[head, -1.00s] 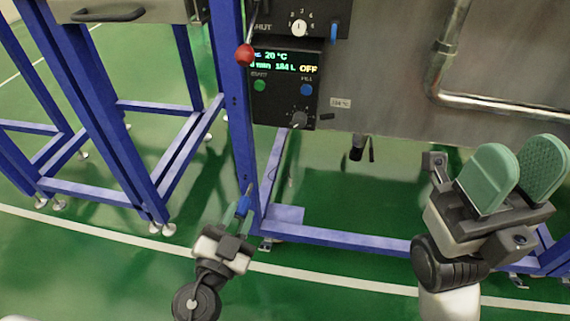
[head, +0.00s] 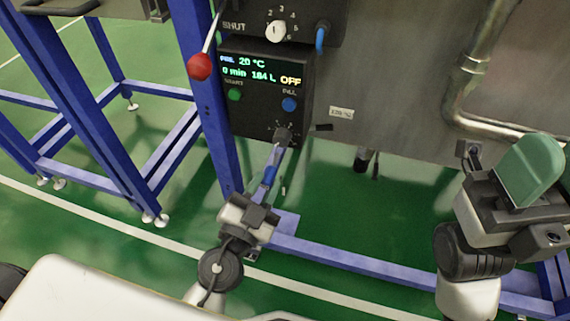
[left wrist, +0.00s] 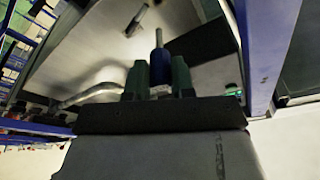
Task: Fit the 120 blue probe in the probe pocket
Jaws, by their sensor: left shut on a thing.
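My left gripper (head: 262,208) is shut on the blue probe (head: 269,177), which points up with its grey metal tip just below the control box. In the left wrist view the blue probe (left wrist: 160,66) stands upright between the green jaws, its tip free. A small white label (head: 341,113) is on the steel wall right of the box; its print is too small to read. I cannot make out the probe pocket for certain.
The black control box (head: 265,90) has a lit display and knobs. A red-knobbed lever (head: 199,67) stands at its left. A blue frame post (head: 204,100) is close left of the box. A steel pipe (head: 461,80) runs down the right.

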